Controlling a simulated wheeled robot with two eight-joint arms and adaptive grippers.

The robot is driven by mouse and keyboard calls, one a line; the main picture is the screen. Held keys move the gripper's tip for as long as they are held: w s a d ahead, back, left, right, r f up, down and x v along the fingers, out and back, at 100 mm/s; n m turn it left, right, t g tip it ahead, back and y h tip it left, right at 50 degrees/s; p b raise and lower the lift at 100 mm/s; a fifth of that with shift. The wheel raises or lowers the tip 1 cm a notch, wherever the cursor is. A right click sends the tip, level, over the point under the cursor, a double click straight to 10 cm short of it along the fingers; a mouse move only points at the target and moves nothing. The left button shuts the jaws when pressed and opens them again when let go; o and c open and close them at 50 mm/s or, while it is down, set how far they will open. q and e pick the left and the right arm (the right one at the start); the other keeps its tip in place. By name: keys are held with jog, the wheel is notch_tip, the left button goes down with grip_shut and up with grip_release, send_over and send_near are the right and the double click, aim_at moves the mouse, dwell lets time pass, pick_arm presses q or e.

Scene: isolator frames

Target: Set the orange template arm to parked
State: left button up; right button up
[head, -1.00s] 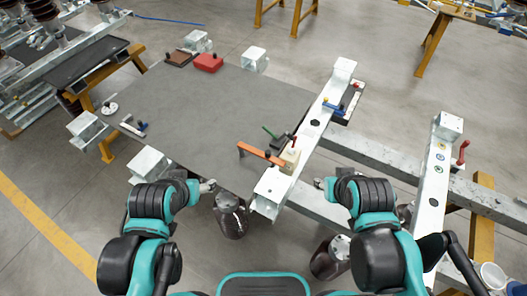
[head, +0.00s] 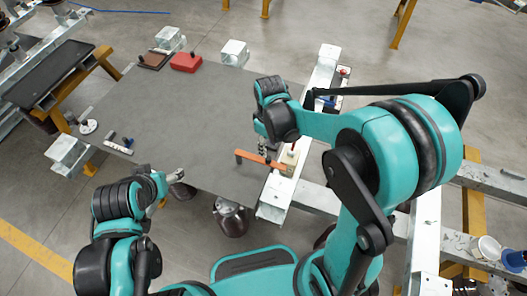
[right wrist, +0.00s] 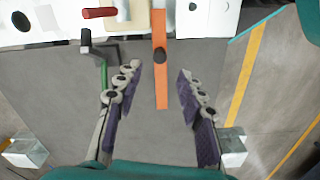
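The orange template arm (head: 248,156) is a flat bar with a dark knob. It reaches from a cream block on the white beam over the grey plate (head: 165,105). In the right wrist view the orange arm (right wrist: 161,88) comes down between the fingertips of my right gripper (right wrist: 160,73), which is open with clear gaps on both sides. In the head view my right gripper (head: 263,140) hangs beside or above the orange arm, partly hidden by my own wrist. My left gripper (head: 177,176) is near the plate's front edge, too small to read.
The white beam (head: 275,196) runs along the plate's right side. A green-handled clamp (right wrist: 104,72) sits left of the orange arm in the wrist view. A red block (head: 186,62) and brown block (head: 154,59) lie at the plate's far edge. The plate's middle is clear.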

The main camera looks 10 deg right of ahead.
aim_at(268, 158)
notch_tip(268, 158, down, 7)
jog(key=shift+b, duration=1.05)
grip_shut()
